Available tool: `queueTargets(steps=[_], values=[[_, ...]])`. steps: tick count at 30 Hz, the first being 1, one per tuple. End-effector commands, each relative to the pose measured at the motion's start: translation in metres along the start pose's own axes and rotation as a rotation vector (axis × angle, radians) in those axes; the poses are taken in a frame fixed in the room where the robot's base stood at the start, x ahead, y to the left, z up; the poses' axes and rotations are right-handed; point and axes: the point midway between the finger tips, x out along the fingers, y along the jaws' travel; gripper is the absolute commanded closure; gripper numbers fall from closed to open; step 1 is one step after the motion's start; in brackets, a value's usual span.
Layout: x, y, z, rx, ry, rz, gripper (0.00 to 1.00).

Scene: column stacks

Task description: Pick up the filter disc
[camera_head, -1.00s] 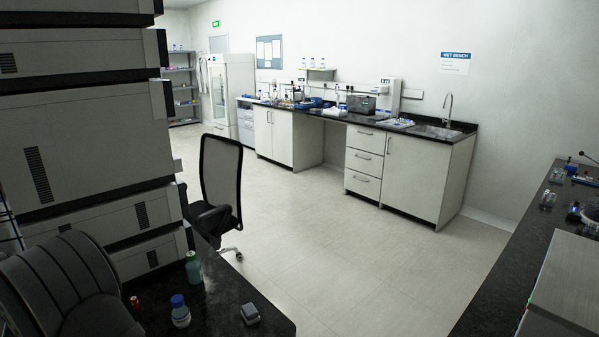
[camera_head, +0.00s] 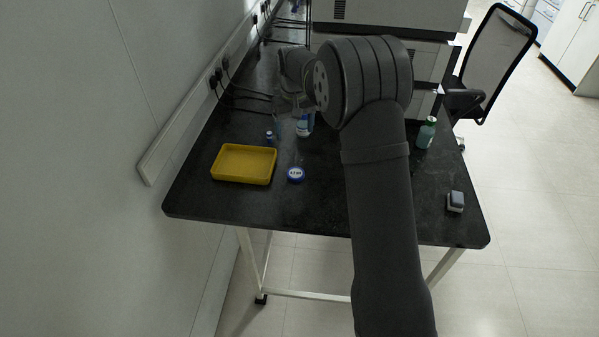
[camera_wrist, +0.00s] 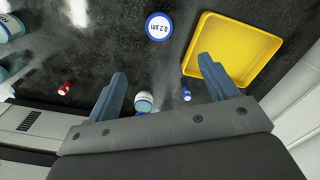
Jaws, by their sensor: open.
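The filter disc (camera_head: 296,174) is a small round disc with a white label and a blue rim. It lies flat on the black bench, just right of the yellow tray (camera_head: 215,176). In the wrist view the disc (camera_wrist: 158,26) reads "0.2 µm" and lies beyond the fingertips, between their lines. My gripper (camera_wrist: 160,78) is open with its two blue fingers apart and nothing between them at the tips. In the head view my gripper is hard to make out past my arm, above the back of the bench.
A white bottle with a blue label (camera_head: 305,124) and a small blue-capped vial (camera_head: 269,137) stand behind the disc. A green bottle (camera_head: 427,133) and a grey block (camera_head: 455,201) are at the right. Stacked instruments fill the back. The bench front is clear.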

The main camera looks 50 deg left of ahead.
Motion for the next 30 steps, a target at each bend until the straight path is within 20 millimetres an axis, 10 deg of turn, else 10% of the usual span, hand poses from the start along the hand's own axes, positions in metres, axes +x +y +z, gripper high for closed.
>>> queueTargets(steps=[8, 21, 30], values=[[0.007, 0.001, 0.001, -0.203, -0.001, 0.0, 0.21], [0.096, 0.001, 0.002, -0.203, -0.003, -0.001, 0.21], [0.123, 0.001, 0.001, -0.203, -0.001, 0.0, 0.21]])
